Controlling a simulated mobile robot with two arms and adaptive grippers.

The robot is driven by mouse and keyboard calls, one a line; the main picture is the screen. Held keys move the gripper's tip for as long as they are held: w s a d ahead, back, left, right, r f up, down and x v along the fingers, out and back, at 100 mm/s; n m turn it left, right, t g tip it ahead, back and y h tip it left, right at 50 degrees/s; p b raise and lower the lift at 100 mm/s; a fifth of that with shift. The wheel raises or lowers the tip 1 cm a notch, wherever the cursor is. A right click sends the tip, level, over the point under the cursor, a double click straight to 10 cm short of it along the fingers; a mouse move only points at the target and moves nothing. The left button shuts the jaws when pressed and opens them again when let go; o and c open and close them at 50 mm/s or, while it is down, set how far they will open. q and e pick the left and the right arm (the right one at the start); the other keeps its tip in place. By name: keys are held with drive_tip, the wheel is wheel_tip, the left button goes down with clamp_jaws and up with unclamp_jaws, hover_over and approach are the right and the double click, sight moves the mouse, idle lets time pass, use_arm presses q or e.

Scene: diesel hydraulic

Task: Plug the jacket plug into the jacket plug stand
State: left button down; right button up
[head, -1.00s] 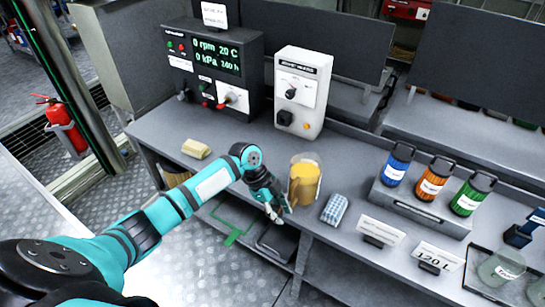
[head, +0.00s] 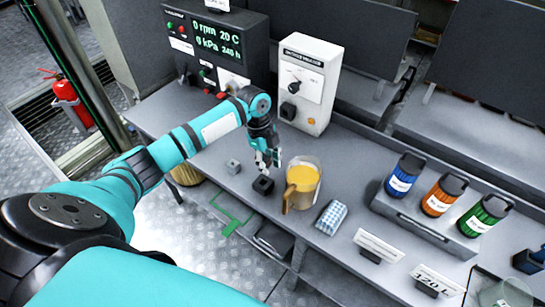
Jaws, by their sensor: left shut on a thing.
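My left gripper (head: 268,163) is shut, pointing down over the bench just left of the yellow-filled jug. The jacket plug between its fingers is mostly hidden and too small to make out clearly. A small black block with a dark recess in its top (head: 263,186), which looks like the jacket plug stand, is on the bench just below and slightly left of my fingertips. I cannot tell whether plug and block touch. My right gripper is not in view.
The jug (head: 301,186) stands close to the right of my gripper, with a checked cloth (head: 331,217) beyond it. A small grey block (head: 233,166) lies to the left. The white heater box (head: 308,86) and black display panel (head: 217,45) stand behind. The bench's front edge is near.

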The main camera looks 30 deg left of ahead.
use_arm(q)
drive_tip(key=shift+s, duration=0.15)
drive_tip(key=shift+s+r, duration=0.3)
drive_tip(key=shift+s, duration=0.05)
drive_tip(key=shift+w+p, duration=0.1)
drive_tip(key=shift+p, duration=0.25)
drive_tip(key=shift+f, duration=0.25)
drive_tip(key=shift+f+b, duration=1.05)
drive_tip(key=shift+f, duration=0.5)
drive_tip(key=shift+f+b, duration=0.35)
drive_tip(key=shift+f, duration=0.35)
drive_tip(key=shift+w+f, duration=0.1)
drive_tip(key=shift+f, duration=0.05)
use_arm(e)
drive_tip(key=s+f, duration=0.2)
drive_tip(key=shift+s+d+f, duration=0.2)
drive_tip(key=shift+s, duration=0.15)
use_arm(q)
drive_tip(key=shift+p, duration=0.6)
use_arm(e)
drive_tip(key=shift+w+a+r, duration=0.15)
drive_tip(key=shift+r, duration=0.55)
